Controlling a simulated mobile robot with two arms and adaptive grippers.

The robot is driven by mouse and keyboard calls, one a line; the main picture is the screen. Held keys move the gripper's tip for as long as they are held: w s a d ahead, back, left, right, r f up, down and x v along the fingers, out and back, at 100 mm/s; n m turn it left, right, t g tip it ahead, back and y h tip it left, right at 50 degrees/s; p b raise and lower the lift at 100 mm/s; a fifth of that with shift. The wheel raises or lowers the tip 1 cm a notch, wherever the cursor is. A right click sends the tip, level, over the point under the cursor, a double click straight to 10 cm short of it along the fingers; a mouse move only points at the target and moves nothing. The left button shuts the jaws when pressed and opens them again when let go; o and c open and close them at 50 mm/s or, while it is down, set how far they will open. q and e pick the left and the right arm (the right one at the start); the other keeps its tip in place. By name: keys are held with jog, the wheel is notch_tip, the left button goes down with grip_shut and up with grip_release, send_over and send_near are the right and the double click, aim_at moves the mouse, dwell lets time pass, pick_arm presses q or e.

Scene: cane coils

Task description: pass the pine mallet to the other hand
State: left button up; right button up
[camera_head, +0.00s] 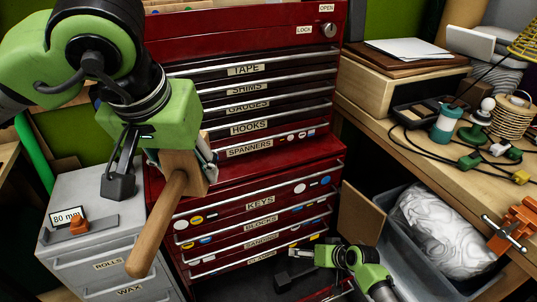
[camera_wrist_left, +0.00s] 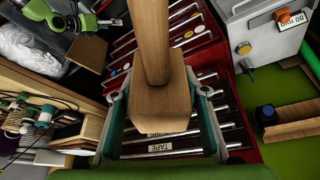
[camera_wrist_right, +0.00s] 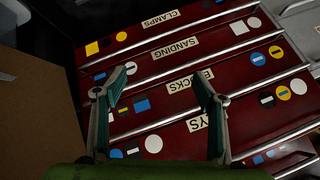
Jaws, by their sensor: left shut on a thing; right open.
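The pine mallet has a blocky wooden head (camera_head: 196,176) and a round handle (camera_head: 158,222). My left gripper (camera_head: 168,164) is shut on the head and holds it in front of the red tool chest. The handle slants down and left in the head view, free of any finger. In the left wrist view the head (camera_wrist_left: 162,106) sits between the fingers and the handle (camera_wrist_left: 150,38) points away. My right gripper (camera_head: 290,266) is low at the chest's lower drawers, apart from the mallet. In the right wrist view its fingers (camera_wrist_right: 163,88) are spread and empty.
The red tool chest (camera_head: 262,176) with labelled drawers stands behind both grippers. A grey cabinet (camera_head: 62,215) is at left. A wooden bench (camera_head: 390,125) with cables and small items is at right, above a grey bin (camera_head: 395,240) holding a white bundle (camera_head: 442,232).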

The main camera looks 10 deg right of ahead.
jog(key=w+a+r+n+y, duration=0.2)
jog(key=a+r, duration=0.1)
jog(key=r, duration=0.8)
jog(key=w+a+r+n+t+y, duration=0.1)
jog(key=a+r+y, duration=0.15)
jog(key=r, duration=0.95)
jog(key=w+a+r+n+y, duration=0.2)
jog(key=a+r, duration=0.1)
jog(key=r, duration=0.8)
jog(key=s+a+r+n+g+y, duration=0.1)
jog(key=s+a+r+n, duration=0.1)
jog(key=s+r, duration=0.3)
jog(key=s+a+r+n+g+y, duration=0.1)
jog(key=s+a+r+n, duration=0.15)
jog(key=r, duration=0.55)
jog(key=n+g, duration=0.3)
jog(key=n, duration=0.3)
send_near(201, 174)
notch_tip(201, 174, down, 2)
jog(key=w, duration=0.3)
jog(key=x, duration=1.1)
jog(key=shift+f, duration=0.25)
